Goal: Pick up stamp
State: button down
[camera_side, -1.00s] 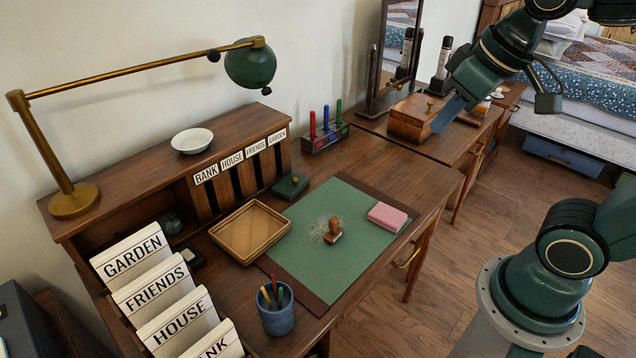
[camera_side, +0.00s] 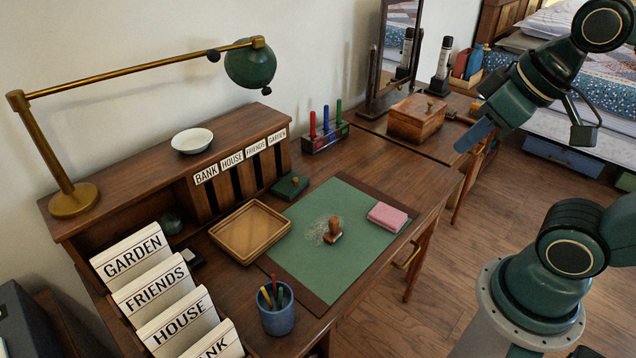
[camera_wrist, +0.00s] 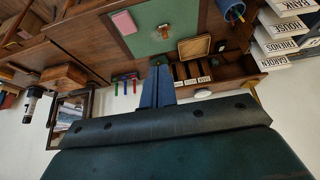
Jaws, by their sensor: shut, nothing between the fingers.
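The stamp (camera_side: 332,230), with a wooden handle, stands on the green desk mat (camera_side: 297,262) in the side view, beside a pale smudge. It also shows small near the top of the wrist view (camera_wrist: 164,31). My gripper (camera_side: 466,146) is shut and empty, up and to the right of the desk, well away from the stamp. In the wrist view its blue fingers (camera_wrist: 158,75) lie together with nothing between them.
A pink block (camera_side: 387,216) lies on the mat right of the stamp. A wooden tray (camera_side: 247,258), a blue pen cup (camera_side: 277,318) and a dark green box (camera_side: 290,186) surround the mat. A brass lamp (camera_side: 140,72) overhangs the left. A wooden box (camera_side: 415,121) stands behind.

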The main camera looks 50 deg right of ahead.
jog(key=c, duration=1.1)
grip_release()
jog(key=m+g, duration=0.6)
jog(key=m, duration=1.1)
send_over(334, 218)
notch_tip(334, 218, down, 22)
jog(key=shift+f, duration=4.25)
jog(key=shift+f, duration=0.15)
